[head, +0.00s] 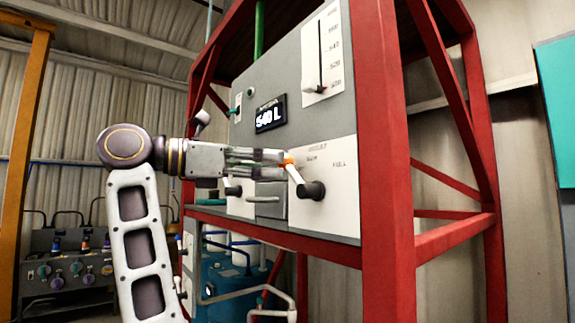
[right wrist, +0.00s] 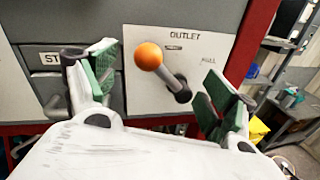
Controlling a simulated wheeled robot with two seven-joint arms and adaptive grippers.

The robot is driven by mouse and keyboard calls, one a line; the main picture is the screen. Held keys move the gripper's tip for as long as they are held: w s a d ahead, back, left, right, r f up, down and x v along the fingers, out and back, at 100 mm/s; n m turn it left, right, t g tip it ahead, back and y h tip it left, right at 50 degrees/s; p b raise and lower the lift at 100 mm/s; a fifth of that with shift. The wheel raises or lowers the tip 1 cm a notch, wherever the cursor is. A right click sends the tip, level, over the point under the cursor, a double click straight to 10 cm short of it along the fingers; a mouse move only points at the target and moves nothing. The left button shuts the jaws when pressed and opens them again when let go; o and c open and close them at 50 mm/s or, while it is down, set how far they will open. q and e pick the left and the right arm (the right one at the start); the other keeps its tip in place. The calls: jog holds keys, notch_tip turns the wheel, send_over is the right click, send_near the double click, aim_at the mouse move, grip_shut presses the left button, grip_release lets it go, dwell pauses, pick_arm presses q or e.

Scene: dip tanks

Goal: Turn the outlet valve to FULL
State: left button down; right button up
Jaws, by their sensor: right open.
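The outlet valve has an orange ball knob (right wrist: 149,56) on a short lever, which leans up and left from a dark hub (right wrist: 181,92). In the head view the hub (head: 312,190) sits on a white panel (head: 335,205); a FULL mark is to the right of the lever and another mark is near the top. My right gripper (head: 282,160) is at the knob, with its jaws open. In the right wrist view its green-padded fingers (right wrist: 158,66) stand wide apart on either side of the lever; contact is not visible. My left gripper is not in view.
A display (head: 270,114) reads 540 L above the valve, below a level gauge (head: 322,52). Another lever handle (head: 263,199) is left of the outlet panel. A red frame post (head: 385,150) stands close on the right. A bench with knobs (head: 68,268) is at far left.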

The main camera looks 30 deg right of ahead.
aim_at(287, 166)
jog(key=shift+s+d, duration=0.15)
jog(key=shift+d, duration=1.15)
jog(key=shift+s+d, duration=0.15)
jog(key=shift+d, duration=1.15)
jog(key=shift+f, duration=0.15)
jog(key=c, duration=1.5)
